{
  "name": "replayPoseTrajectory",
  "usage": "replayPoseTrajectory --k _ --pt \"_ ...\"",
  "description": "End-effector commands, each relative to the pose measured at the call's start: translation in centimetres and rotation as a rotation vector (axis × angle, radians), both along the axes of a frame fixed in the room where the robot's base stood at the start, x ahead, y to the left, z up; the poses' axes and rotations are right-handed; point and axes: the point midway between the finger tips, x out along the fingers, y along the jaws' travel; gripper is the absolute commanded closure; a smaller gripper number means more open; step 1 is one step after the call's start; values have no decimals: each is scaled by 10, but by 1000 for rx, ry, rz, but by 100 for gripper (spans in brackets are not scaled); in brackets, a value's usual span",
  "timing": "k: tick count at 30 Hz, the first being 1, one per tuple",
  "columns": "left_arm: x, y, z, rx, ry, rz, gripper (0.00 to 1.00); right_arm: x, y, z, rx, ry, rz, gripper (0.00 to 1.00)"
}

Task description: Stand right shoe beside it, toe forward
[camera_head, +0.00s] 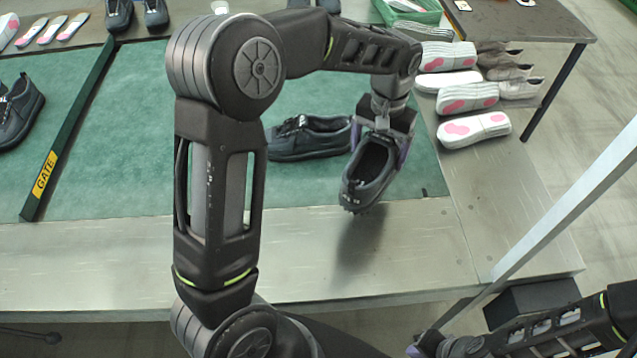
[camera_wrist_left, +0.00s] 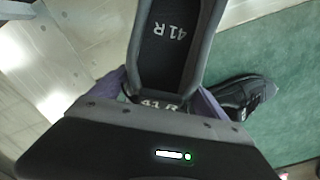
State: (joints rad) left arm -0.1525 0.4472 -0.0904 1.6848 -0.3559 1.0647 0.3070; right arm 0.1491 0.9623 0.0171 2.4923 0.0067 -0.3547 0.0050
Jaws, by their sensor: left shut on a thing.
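The right shoe (camera_head: 368,185), black and marked "41 R" on its insole, hangs in my left gripper (camera_head: 380,143). In the left wrist view the purple fingers (camera_wrist_left: 160,97) close on both sides of its heel, and the shoe (camera_wrist_left: 168,45) runs out of the top of the picture. Its toe points toward the near table edge. It is held above the mat's front edge, with a shadow on the metal below. A matching black shoe (camera_head: 308,140) stands on the green mat just left, toe to the left; it also shows in the wrist view (camera_wrist_left: 243,92). My right gripper (camera_head: 428,347) is partly cut off at the bottom.
The green mat (camera_head: 120,170) has free room left of the standing shoe. A dark bar labelled GATE (camera_head: 45,175) crosses its left part, with another dark shoe (camera_head: 18,112) beyond. A green crate (camera_head: 408,14) stands behind.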

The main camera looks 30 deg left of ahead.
Motion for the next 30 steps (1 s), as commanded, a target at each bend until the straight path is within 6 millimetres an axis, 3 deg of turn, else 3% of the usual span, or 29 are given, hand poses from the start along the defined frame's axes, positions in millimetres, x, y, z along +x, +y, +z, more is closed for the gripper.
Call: replayPoseTrajectory --k 5,8,15,21,25,30 --pt "-1 24 -7 0 -3 267 77 1 0 -13 2 -3 0 100" --pt "-3 45 -12 1 -3 530 77 2 0 -23 2 -5 0 100" --pt "-17 109 -24 -1 -3 1326 77 4 1 -49 6 -11 1 100" --pt "-32 149 -30 0 -3 1886 77 5 2 -64 9 -16 3 100" --pt "-37 163 -31 -1 -3 2089 77 6 2 -68 9 -18 3 100" --pt "-40 169 -30 0 -3 2172 77 6 2 -68 10 -18 3 100"
